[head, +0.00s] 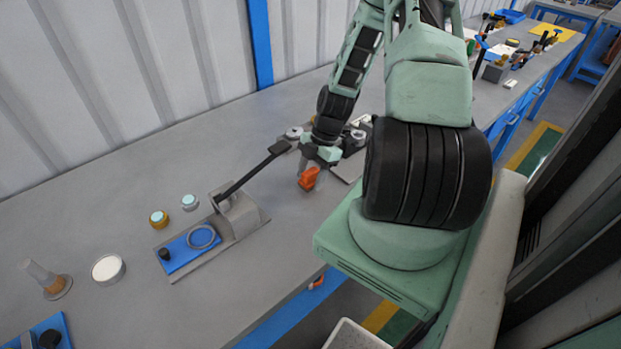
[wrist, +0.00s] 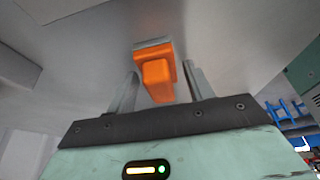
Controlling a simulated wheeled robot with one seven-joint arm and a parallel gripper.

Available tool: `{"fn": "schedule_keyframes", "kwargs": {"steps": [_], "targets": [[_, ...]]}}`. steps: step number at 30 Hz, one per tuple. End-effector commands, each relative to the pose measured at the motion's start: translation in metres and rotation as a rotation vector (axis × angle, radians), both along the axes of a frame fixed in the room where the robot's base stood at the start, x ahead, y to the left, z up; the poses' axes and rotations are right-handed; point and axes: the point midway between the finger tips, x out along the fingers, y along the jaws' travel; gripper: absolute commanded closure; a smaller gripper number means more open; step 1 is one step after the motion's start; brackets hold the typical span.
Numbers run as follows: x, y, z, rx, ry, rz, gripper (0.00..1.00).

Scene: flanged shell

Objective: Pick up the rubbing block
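The rubbing block is orange with a grey-green face at one end. It (head: 309,179) is on the grey bench top in the head view, just under my gripper (head: 318,163). In the wrist view the block (wrist: 157,78) lies between and beyond the two fingertips. My gripper's fingers stand apart, with a narrow gap visible on the right side of the block. The gripper looks open and not closed on it. In the head view, my wrist hides part of the fingers.
A grey fixture with a long dark lever (head: 250,178) stands left of my gripper, its handle close to my wrist. A blue plate with a ring (head: 202,236) and small jars (head: 158,219) are farther left. Grey metal parts (head: 356,136) lie behind my gripper. The bench front is clear.

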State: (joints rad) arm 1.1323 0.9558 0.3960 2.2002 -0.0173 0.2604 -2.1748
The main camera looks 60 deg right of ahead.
Motion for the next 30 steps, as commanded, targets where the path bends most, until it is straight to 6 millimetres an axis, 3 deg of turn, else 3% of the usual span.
{"fn": "schedule_keyframes", "kwargs": {"steps": [1, 4, 17, 22, 30], "targets": [[0.0, 0.0, 0.0, 0.0, 0.0, 0.0, 0.63], [0.0, 0.0, 0.0, 0.0, 0.0, 0.0, 0.89], [0.001, 0.0, 0.007, 0.0, -0.002, -0.001, 0.89], [0.0, -0.001, 0.027, -0.004, -0.003, 0.001, 0.89], [0.0, -0.001, 0.077, -0.004, -0.002, 0.0, 0.89]]}}
